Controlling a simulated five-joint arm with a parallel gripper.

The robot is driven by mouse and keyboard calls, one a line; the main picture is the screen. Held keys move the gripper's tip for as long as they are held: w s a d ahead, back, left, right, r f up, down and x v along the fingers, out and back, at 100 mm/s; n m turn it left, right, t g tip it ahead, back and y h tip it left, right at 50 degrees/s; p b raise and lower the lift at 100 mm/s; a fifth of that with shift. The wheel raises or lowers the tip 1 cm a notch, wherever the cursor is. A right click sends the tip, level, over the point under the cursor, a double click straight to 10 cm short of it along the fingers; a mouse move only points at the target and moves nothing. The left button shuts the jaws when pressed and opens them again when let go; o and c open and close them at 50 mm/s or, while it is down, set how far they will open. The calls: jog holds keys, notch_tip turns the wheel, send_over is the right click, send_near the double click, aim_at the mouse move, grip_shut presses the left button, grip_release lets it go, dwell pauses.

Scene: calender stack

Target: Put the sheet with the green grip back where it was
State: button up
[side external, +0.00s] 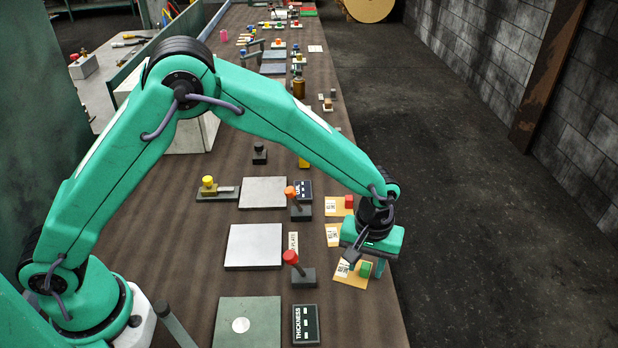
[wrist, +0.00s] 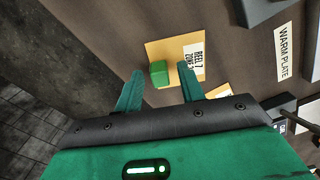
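The sheet with the green grip (side external: 345,277) is a flat yellow-orange card with a white label, lying on the bench near its right edge. Its green grip (side external: 365,270) is a small block standing on it. In the wrist view the sheet (wrist: 165,50) has a label reading "REEL 7", and the green grip (wrist: 159,74) shows between my fingers. My gripper (side external: 364,268) is low over the sheet. In the wrist view my gripper (wrist: 160,76) is open, with a gap between the block and each finger.
A sheet with a red grip (side external: 333,206) and another sheet (side external: 331,235), partly hidden by my gripper, lie farther along the same edge. A red-knobbed lever (side external: 292,261), a dark "THICKNESS" plate (side external: 306,324) and a pale plate (side external: 253,246) stand to the left.

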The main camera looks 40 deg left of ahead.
aim_at(364, 264)
jog(key=shift+r, duration=0.1)
notch_tip(364, 264, up, 12)
dwell(1.0)
jog(key=shift+a+r, duration=0.1)
jog(key=shift+r, duration=0.05)
dwell(0.3)
jog(key=s+a+r+m+t, duration=0.1)
jog(key=s+a+r, duration=0.3)
jog(key=a+r, duration=0.3)
jog(key=s+a+r+m+t, duration=0.1)
jog(key=s+a+r+t, duration=0.15)
jog(key=a+r, duration=0.45)
jog(key=s+a+f+m+t, duration=0.2)
jog(key=s+a, duration=1)
jog(key=s, duration=0.2)
jog(key=shift+f, duration=0.3)
